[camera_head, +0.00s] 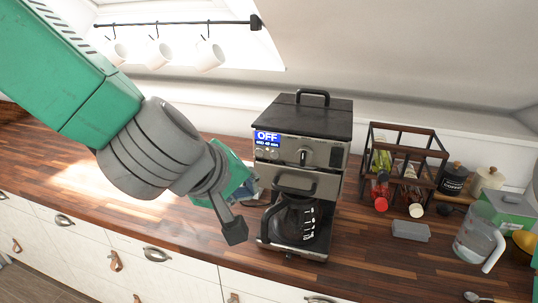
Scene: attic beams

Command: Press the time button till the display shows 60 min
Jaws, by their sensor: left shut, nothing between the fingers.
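The coffee maker (318,118) stands upright on the wooden counter, with a dark top and a handle. Its blue display (267,138) reads OFF in large letters, with a smaller line below that seems to include 40 min. Small buttons (266,153) sit under the display, too small to read. A glass carafe (295,218) stands in the lower part. My left gripper (235,230) is shut and empty, in front of and left of the coffee maker, below the buttons. The right gripper is not seen.
To the right stand a dark rack (405,150) with bottles, a grey box (410,231), jars (453,179) and a clear pitcher (475,241). Mugs (208,54) hang from a rail at upper left. The counter (60,165) at left is clear.

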